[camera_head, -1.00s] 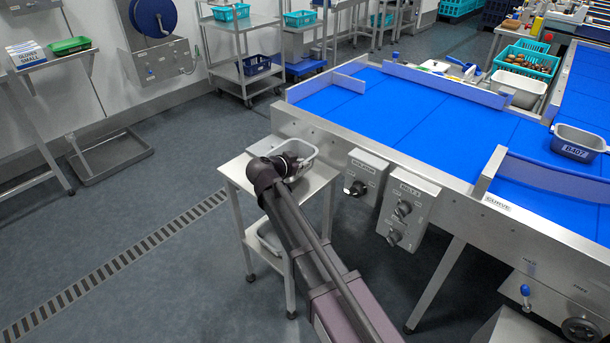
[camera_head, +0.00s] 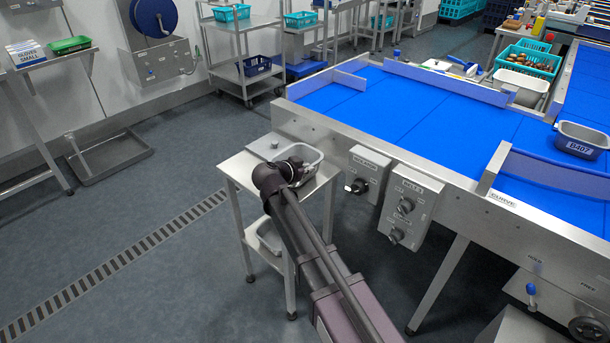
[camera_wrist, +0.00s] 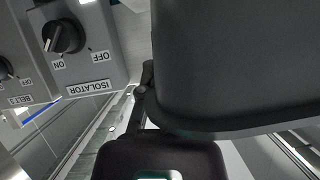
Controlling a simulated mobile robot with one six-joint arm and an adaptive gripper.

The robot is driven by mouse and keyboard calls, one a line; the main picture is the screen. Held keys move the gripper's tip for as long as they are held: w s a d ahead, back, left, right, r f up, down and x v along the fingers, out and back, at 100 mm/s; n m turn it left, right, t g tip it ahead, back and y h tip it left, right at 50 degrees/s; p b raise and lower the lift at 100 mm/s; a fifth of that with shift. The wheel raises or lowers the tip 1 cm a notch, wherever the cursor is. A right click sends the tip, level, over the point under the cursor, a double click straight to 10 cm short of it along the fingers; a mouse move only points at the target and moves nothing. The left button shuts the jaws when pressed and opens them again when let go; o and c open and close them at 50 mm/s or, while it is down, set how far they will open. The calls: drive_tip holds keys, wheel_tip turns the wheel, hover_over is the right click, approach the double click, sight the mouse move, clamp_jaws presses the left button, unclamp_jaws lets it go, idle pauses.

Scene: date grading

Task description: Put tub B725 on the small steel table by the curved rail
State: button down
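A grey tub (camera_head: 309,155) is at the small steel table (camera_head: 238,171) beside the conveyor, in the head view. My wrist covers its near side, and no label shows, so I cannot read whether it is B725. My gripper (camera_wrist: 145,95) is at the tub and appears shut on its wall, though the fingertips are mostly hidden. In the wrist view the tub's dark grey body (camera_wrist: 235,65) fills the upper right. I cannot tell whether its base touches the tabletop.
The blue conveyor (camera_head: 400,105) has a curved rail (camera_head: 550,175) and a labelled grey tub (camera_head: 582,140) beyond it. Control boxes (camera_head: 408,210) stick out right of the small table. A small plate (camera_head: 265,145) lies on its back left.

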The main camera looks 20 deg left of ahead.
drive_tip(key=shift+f+b, duration=0.3)
drive_tip(key=shift+f, duration=0.3)
drive_tip(key=shift+f, duration=0.15)
drive_tip(key=c, duration=0.8)
unclamp_jaws()
drive_tip(key=shift+r, duration=0.2)
drive_tip(key=shift+s+r, duration=0.1)
drive_tip(key=p+v, duration=0.5)
drive_tip(key=v, duration=0.6)
drive_tip(key=shift+s, duration=0.35)
drive_tip(key=shift+a+r, duration=0.1)
